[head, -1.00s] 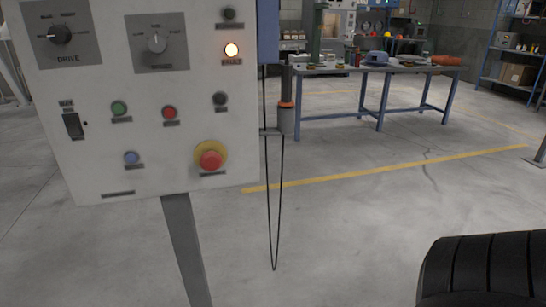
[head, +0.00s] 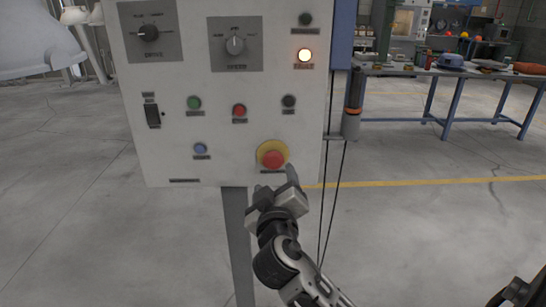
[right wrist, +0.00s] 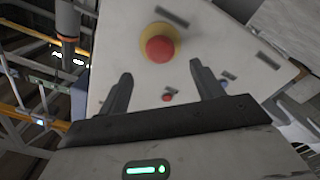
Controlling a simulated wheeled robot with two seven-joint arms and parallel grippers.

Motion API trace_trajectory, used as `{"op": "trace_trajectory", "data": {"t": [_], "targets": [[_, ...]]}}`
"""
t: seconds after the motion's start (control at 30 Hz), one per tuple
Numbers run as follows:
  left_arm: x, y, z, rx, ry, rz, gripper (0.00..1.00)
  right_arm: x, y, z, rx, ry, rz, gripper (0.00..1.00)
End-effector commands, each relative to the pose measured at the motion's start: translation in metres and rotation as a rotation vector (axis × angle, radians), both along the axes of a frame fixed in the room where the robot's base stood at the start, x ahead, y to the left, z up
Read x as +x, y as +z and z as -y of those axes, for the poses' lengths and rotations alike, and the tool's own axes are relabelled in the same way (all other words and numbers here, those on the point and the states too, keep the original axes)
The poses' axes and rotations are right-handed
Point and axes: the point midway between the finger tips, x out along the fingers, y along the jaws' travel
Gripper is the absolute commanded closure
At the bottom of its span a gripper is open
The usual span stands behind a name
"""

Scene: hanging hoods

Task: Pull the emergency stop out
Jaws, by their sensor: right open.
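The emergency stop (head: 273,159) is a red mushroom button on a round yellow collar, low on the right of a pale control panel (head: 170,172). In the right wrist view the red button (right wrist: 159,49) shows just beyond the fingertips. My right gripper (head: 277,182) is open and empty, just below the button in the head view. In the right wrist view its two fingers (right wrist: 161,73) are spread wide, with no finger on the button. I cannot tell whether the button is pressed in.
Other controls sit on the panel: a DRIVE dial (head: 149,33), a second dial (head: 235,45), a rocker switch (head: 152,115), a lit lamp (head: 305,55) and several small buttons. A grey post (head: 237,240) holds the panel. Cables hang at its right. A workbench (head: 450,75) stands behind.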

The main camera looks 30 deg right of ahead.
Motion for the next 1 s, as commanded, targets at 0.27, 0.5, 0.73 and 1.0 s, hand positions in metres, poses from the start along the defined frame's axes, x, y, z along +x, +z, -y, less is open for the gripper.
{"op": "trace_trajectory", "data": {"t": [0.27, 0.5, 0.73, 1.0], "targets": [[0.0, 0.006, -0.002, 0.007, 0.002, 0.001, 0.64, 0.052, 0.002, 0.032, -0.002, 0.0, -0.001, 0.34], [0.0, 0.005, -0.004, 0.012, 0.004, -0.005, 0.64, 0.076, 0.0, 0.047, 0.0, 0.0, -0.002, 0.34], [0.0, 0.004, -0.004, 0.012, 0.006, -0.007, 0.64, 0.082, -0.001, 0.05, 0.002, 0.002, -0.001, 0.34], [0.0, 0.005, -0.003, 0.007, 0.01, -0.006, 0.64, 0.081, -0.001, 0.05, 0.001, 0.002, -0.001, 0.64]]}}
